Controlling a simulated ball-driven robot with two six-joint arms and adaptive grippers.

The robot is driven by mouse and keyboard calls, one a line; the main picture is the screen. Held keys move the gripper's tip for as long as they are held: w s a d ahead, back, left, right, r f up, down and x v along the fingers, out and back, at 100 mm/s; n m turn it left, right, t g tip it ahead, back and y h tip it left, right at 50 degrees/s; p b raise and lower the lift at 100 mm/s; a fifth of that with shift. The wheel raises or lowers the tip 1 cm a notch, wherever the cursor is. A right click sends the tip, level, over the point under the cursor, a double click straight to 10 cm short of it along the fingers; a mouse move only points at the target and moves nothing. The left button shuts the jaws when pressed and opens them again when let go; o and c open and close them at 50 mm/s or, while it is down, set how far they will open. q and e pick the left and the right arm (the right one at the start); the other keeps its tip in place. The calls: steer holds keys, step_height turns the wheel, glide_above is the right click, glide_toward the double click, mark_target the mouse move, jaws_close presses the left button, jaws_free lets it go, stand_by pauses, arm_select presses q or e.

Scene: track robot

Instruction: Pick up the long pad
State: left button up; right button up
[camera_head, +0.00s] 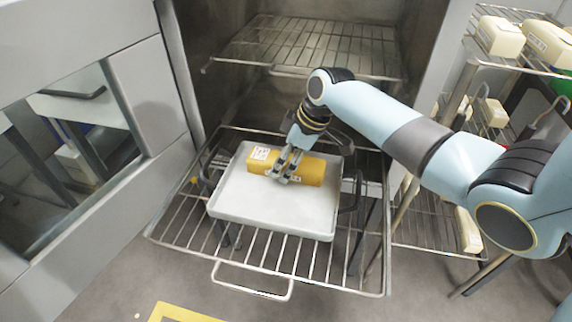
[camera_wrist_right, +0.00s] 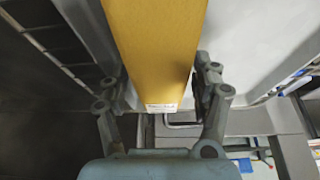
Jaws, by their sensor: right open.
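The long pad is a yellow-orange block (camera_head: 312,170) with a white label near its left end. It lies along the back of a white tray (camera_head: 270,205). My right gripper (camera_head: 284,172) is over the pad's middle, pointing down. In the right wrist view the pad (camera_wrist_right: 155,40) runs between the two fingers of my right gripper (camera_wrist_right: 165,82), one on each side. The fingers are open; whether either touches the pad, I cannot tell. My left gripper is not in view.
The tray sits on a pulled-out wire rack (camera_head: 262,247) in front of an open cabinet. Another wire shelf (camera_head: 310,42) is above, behind my wrist. A shelf rack at the right holds several pale blocks (camera_head: 500,36). A grey panel with a window stands at the left.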

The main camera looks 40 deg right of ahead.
steer(key=c, duration=1)
